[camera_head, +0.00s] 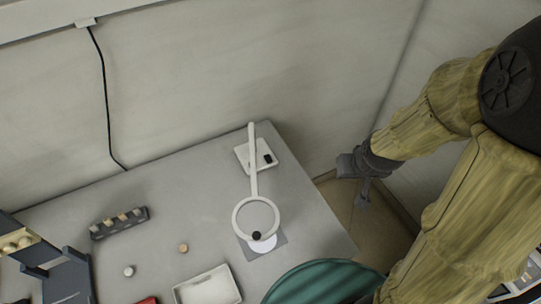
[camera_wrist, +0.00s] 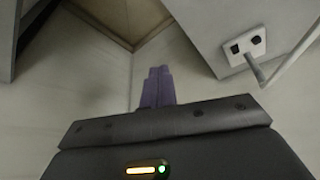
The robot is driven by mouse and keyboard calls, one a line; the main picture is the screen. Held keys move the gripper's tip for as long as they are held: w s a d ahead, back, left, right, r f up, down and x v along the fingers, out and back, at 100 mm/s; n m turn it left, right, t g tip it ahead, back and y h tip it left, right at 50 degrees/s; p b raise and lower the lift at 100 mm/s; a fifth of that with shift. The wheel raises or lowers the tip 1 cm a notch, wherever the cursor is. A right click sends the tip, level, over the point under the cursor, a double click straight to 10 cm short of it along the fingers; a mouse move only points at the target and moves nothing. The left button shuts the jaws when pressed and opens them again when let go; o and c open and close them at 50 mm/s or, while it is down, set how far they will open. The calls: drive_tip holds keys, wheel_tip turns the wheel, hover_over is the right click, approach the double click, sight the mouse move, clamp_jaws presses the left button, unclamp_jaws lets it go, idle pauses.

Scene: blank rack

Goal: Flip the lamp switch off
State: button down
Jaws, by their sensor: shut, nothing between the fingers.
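The white lamp stands on the grey table. Its square base (camera_head: 244,152) is near the table's back right corner and has a dark switch (camera_head: 267,158) on its right side. A pale stem runs from the base to a ring-shaped head (camera_head: 238,222) nearer the front. In the wrist view the lamp base (camera_wrist: 238,60) is at upper right, with two small dark patches on it. My gripper (camera_head: 362,200) is right of the lamp, past the table's right edge, apart from the lamp. Its purple fingers (camera_wrist: 158,85) are together and empty. I cannot tell which way the switch is tilted.
A white tray (camera_head: 178,297), a dark holder with pegs (camera_head: 104,233), a tan disc (camera_head: 183,248), a white knob (camera_head: 129,271) and a green round object (camera_head: 322,284) are on or by the table (camera_head: 160,200). Walls stand close behind and right. The table around the lamp base is clear.

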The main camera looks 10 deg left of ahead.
drive_tip(key=w+a+f+n+t+y, duration=0.2)
drive_tip(key=w+a+f+y, duration=0.1)
drive_tip(key=a, duration=0.6)
drive_tip(key=w+a+f+n+t+y, duration=0.2)
drive_tip(key=w+a+f+n+y, duration=0.1)
drive_tip(key=a, duration=0.6)
drive_tip(key=shift+w+a+f+p, duration=0.25)
drive_tip(key=shift+w+f+p, duration=0.1)
drive_tip(key=shift+w+f, duration=0.45)
drive_tip(key=shift+w, duration=0.1)
drive_tip(key=p, duration=0.3)
hover_over(270, 161)
drive_tip(key=f, duration=0.5)
drive_tip(key=shift+s+d+f, duration=0.2)
drive_tip(key=shift+s+f, duration=0.1)
drive_tip(key=shift+f, duration=0.1)
drive_tip(key=f, duration=0.2)
drive_tip(key=shift+w+a+f, duration=0.1)
drive_tip(key=shift+w+f, duration=0.1)
drive_tip(key=shift+f, duration=0.2)
drive_tip(key=shift+a+f, duration=0.1)
drive_tip(key=shift+f, duration=0.5)
drive_tip(key=shift+w, duration=0.1)
